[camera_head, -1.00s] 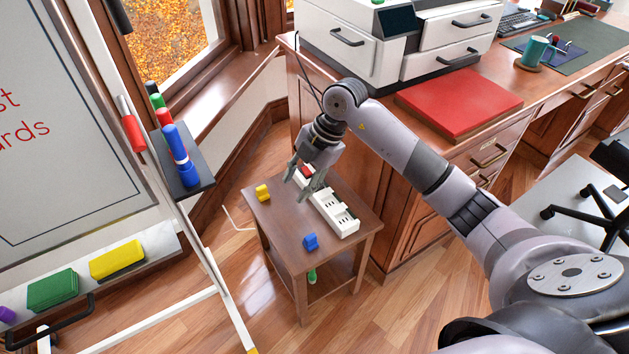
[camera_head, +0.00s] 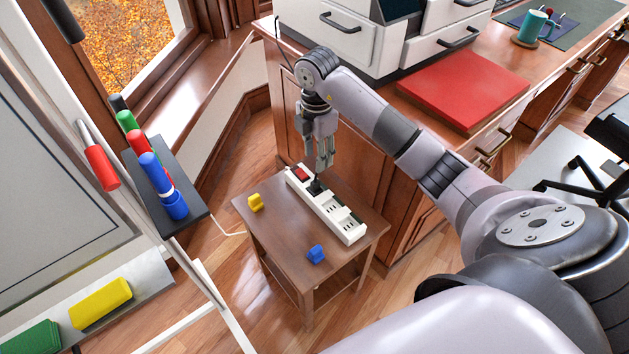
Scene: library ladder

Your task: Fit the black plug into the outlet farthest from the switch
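The white power strip (camera_head: 341,225) lies on a small brown side table, with its red switch (camera_head: 301,174) at the far left end. A small black plug (camera_head: 316,187) sits at the strip close to the switch; whether it is fully seated cannot be told. My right gripper (camera_head: 322,166) points down just above this plug, fingers close together; whether they grip anything is unclear. The outlets at the near right end, farthest from the switch, show bare slots. My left gripper is not in view.
A yellow plug (camera_head: 256,202) and a blue plug (camera_head: 316,254) lie on the side table (camera_head: 285,240) beside the strip. A desk (camera_head: 370,170) stands close behind on the right. A whiteboard with a marker tray (camera_head: 180,195) stands on the left.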

